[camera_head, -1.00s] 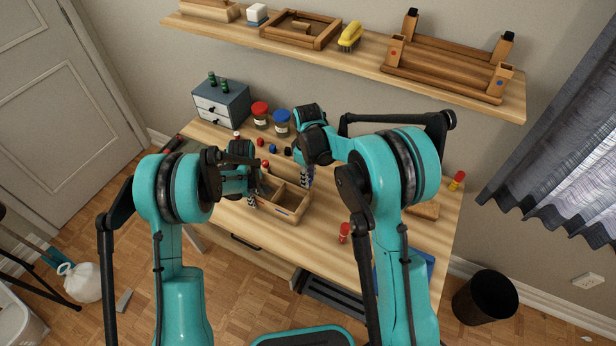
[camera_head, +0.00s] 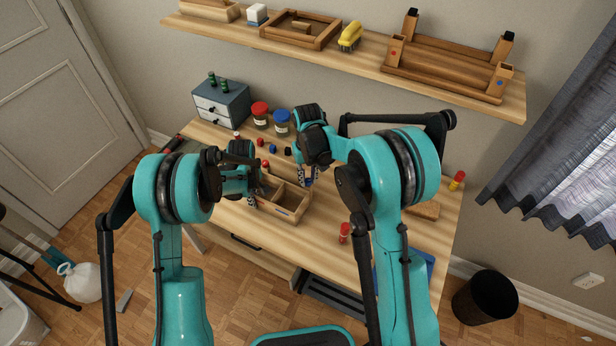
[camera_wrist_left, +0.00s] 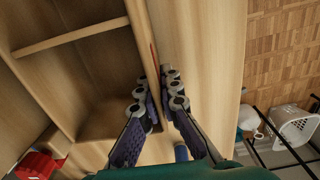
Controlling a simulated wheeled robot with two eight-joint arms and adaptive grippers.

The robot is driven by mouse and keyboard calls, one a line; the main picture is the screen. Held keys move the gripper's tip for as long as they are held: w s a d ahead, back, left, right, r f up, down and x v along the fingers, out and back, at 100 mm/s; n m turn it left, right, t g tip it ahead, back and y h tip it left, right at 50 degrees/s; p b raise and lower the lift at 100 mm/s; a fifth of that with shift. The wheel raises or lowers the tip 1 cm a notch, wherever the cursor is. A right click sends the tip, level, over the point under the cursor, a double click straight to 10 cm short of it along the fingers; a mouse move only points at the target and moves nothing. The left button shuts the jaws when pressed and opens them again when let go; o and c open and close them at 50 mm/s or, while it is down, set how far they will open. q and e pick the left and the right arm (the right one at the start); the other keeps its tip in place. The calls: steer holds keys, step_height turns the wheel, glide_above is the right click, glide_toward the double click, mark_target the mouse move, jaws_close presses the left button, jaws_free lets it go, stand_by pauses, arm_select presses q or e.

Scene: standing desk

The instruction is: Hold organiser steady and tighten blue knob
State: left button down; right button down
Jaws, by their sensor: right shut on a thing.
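The wooden organiser (camera_head: 292,215) with open compartments stands on the desk; it also shows in the left wrist view (camera_wrist_left: 75,40). My left gripper (camera_head: 251,194) is at its left end. In the left wrist view its fingers (camera_wrist_left: 158,88) straddle an organiser wall, one on the compartment side and one outside; whether they press on it I cannot tell. My right gripper (camera_head: 308,180) points down at the organiser's far right corner, its fingers on either side of the blue knob (camera_head: 309,182), which is mostly hidden between them.
Red-lidded (camera_head: 260,115) and blue-lidded (camera_head: 282,123) jars and a small drawer box (camera_head: 222,103) stand at the back left. Small red and blue pieces lie behind the organiser. A red-topped item (camera_head: 344,233) stands to its right. A shelf (camera_head: 365,62) hangs above.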

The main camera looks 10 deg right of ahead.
mark_target(308, 180)
steer(key=shift+m, duration=0.3)
steer(key=c, duration=1.3)
jaws_free()
steer(key=shift+c, duration=0.2)
step_height(308, 180, up, 12)
